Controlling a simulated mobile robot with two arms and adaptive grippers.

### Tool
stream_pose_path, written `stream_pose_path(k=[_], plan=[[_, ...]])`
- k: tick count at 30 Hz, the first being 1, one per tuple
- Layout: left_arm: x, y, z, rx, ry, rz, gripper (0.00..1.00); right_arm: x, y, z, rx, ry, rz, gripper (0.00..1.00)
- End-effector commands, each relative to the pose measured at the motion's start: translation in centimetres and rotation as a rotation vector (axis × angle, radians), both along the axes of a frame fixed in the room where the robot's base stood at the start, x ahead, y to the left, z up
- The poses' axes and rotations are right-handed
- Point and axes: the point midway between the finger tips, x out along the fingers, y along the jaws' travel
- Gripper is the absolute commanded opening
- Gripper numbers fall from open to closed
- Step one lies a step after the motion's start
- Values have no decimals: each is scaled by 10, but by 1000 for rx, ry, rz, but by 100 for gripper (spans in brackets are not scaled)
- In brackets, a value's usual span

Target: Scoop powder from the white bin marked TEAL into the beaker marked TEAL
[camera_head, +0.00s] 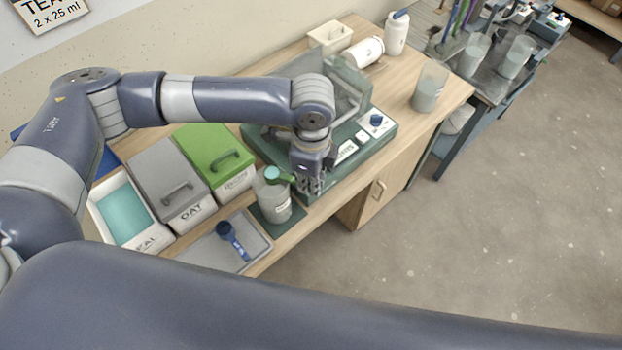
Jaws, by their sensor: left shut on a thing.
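The white bin (148,244) at the left is open, with teal powder (124,214) inside; the visible part of its label reads "EAL". A clear beaker (275,211) with a pale label stands upright on a dark green mat; I cannot read the label. My left gripper (309,187) points down just right of the beaker. It is shut on a green scoop (284,178), whose bowl is over the beaker's mouth with pale teal in it. The fingers partly hide the handle. I cannot tell how much powder the beaker holds. My right gripper is out of view.
A blue scoop (231,239) lies on a grey tray (200,253) at the table's front. Closed grey (157,166) and green (197,140) bins stand beside the white bin. A green machine (380,141) is behind my gripper. A tall beaker (429,88) stands at the right.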

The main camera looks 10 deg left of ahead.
Motion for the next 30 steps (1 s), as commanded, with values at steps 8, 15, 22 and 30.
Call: stream_pose_path(k=[8, 15, 22, 30], plan=[[1, 8, 12, -121, 21, 4, 0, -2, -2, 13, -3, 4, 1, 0], [2, 13, 23, -263, 46, 5, 0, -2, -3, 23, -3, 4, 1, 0], [2, 19, 34, -398, 68, 4, 0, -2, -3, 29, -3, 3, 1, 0], [4, 24, 46, -534, 89, 3, 0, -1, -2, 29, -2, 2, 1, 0]])
